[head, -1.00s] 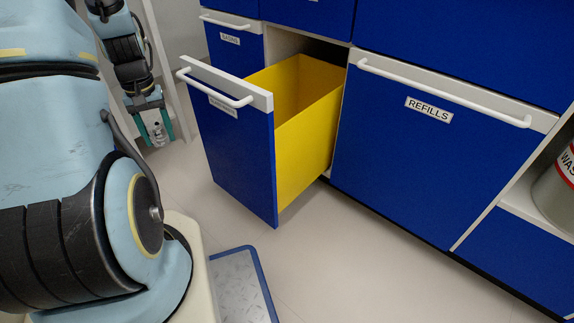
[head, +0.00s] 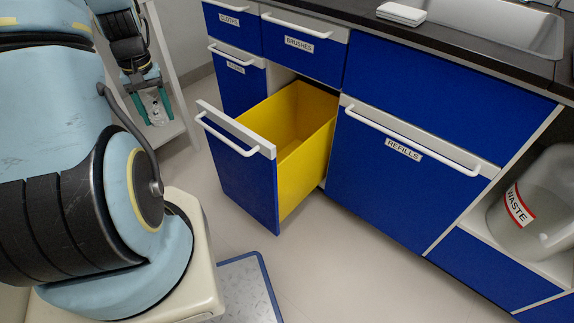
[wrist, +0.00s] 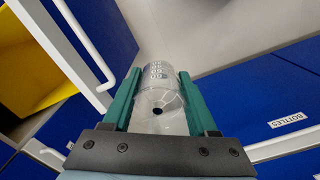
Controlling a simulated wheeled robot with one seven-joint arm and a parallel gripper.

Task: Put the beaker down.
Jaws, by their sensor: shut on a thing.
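The beaker is clear with dark printed markings. In the wrist view the beaker (wrist: 160,98) sits between the two green fingers of my gripper (wrist: 159,90), which is shut on it. In the head view my gripper (head: 154,107) is at the upper left, pointing down, with the beaker (head: 157,118) partly hidden between the fingers. It is near a pale shelf or stand edge; I cannot tell whether the beaker touches any surface.
A blue drawer with a yellow inside (head: 300,130) stands pulled out. The REFILLS cabinet (head: 400,180) is closed. A clear WASTE bin (head: 540,205) is at the right. A dark counter (head: 470,45) with a sink is above. The floor (head: 340,260) in front is mostly clear.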

